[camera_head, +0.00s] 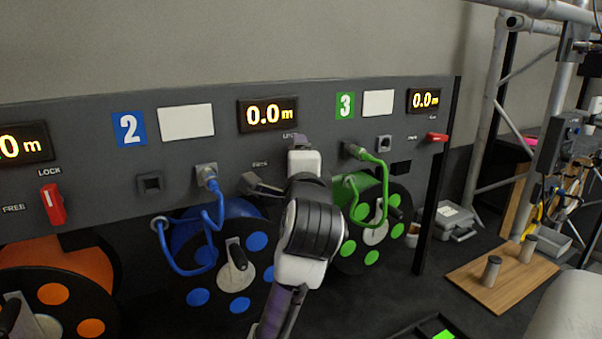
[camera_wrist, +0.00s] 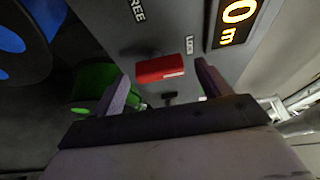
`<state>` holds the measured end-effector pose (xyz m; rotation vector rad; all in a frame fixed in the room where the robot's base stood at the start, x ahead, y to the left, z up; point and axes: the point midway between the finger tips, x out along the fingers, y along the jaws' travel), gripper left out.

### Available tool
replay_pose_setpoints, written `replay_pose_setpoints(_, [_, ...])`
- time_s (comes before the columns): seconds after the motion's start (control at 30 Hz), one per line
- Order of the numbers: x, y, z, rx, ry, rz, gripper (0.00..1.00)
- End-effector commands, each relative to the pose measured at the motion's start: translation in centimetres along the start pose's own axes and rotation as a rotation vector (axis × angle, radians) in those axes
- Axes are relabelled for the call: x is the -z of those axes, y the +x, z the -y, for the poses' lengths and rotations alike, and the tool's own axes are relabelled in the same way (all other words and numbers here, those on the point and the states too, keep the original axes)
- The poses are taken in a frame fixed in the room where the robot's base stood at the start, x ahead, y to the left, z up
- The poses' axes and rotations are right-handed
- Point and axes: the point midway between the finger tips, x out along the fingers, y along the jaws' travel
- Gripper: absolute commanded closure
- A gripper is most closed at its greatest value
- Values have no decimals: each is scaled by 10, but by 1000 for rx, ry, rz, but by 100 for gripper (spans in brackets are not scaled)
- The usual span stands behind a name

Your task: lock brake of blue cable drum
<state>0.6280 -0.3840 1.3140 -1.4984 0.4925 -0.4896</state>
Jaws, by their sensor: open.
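The blue cable drum (camera_head: 250,240) sits below panel number 2, partly behind my arm, with a blue cable (camera_head: 213,215) plugged in above it. Its edge shows at the upper left of the wrist view (camera_wrist: 18,35). My gripper (camera_head: 273,160) is open at the panel, below the middle display, and hides this drum's brake lever from the head camera. In the wrist view the red brake lever (camera_wrist: 162,68) appears between the two spread fingers (camera_wrist: 160,76). Its right end is close to the LOCK label; FREE is farther off. I cannot tell whether the fingers touch it.
The orange drum (camera_head: 62,260) and its red lever (camera_head: 52,204) are at left. The green drum (camera_head: 375,240), green cable (camera_head: 383,185) and another red lever (camera_head: 437,136) are right of my arm. A wooden board (camera_head: 500,278) lies at right, near scaffold poles.

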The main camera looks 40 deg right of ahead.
Motion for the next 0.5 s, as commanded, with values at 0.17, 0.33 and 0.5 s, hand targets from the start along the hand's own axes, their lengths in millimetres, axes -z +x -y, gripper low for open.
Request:
replay_pose_setpoints(0.17, [0, -22, -2, 5, 0, -1, 24])
replay_pose_setpoints(0.33, [0, -62, -2, 8, 1, -2, 24])
replay_pose_setpoints(0.5, [0, -105, -2, 8, 1, -1, 24])
